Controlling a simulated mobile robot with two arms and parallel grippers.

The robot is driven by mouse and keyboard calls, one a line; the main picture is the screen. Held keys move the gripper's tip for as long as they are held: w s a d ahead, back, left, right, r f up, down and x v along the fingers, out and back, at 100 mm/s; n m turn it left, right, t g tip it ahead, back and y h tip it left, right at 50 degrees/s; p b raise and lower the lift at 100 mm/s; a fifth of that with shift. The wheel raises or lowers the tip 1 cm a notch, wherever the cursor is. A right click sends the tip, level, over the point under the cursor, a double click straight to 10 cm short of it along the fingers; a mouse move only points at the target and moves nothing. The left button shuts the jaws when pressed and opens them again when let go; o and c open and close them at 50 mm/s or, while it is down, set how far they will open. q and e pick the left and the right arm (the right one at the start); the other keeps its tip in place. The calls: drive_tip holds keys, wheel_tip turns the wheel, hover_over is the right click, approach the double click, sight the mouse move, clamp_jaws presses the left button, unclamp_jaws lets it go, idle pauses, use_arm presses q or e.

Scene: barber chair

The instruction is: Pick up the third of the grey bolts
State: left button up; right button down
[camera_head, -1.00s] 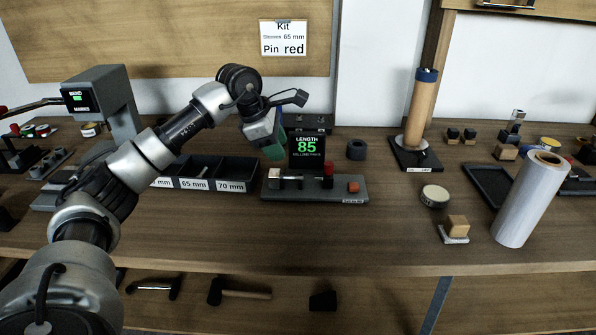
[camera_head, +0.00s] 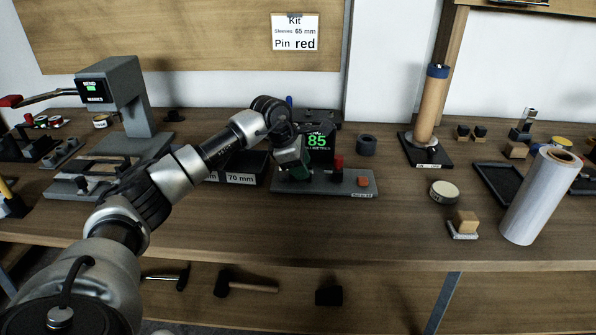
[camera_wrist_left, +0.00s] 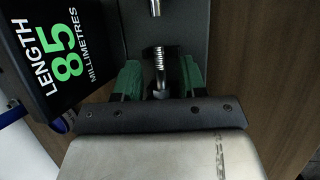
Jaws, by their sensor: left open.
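A grey metal bolt (camera_wrist_left: 160,66) with a threaded shank lies on the dark length gauge in the left wrist view. My left gripper (camera_wrist_left: 160,80) is open, with one green-padded finger on each side of the bolt; a gap shows on both sides. In the head view my left gripper (camera_head: 293,168) is low over the left part of the length gauge (camera_head: 345,188) and hides the bolt. The gauge's display (camera_head: 318,142) reads 85 millimetres. The other grey bolts cannot be made out. My right gripper is not in view.
Sorting bins (camera_head: 240,179), one labelled 70 mm, stand left of the gauge, partly behind my arm. A dark ring (camera_head: 366,144) is behind the gauge. A round tin (camera_head: 444,191) and a film roll (camera_head: 540,197) stand to the right. The front of the bench is clear.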

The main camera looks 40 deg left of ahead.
use_arm(q)
drive_tip(key=shift+s+d+f, duration=0.15)
drive_tip(key=shift+s+f, duration=0.05)
drive_tip(key=shift+f, duration=0.05)
clamp_jaws()
drive_tip(key=shift+w+r, duration=0.1)
drive_tip(key=shift+r, duration=0.05)
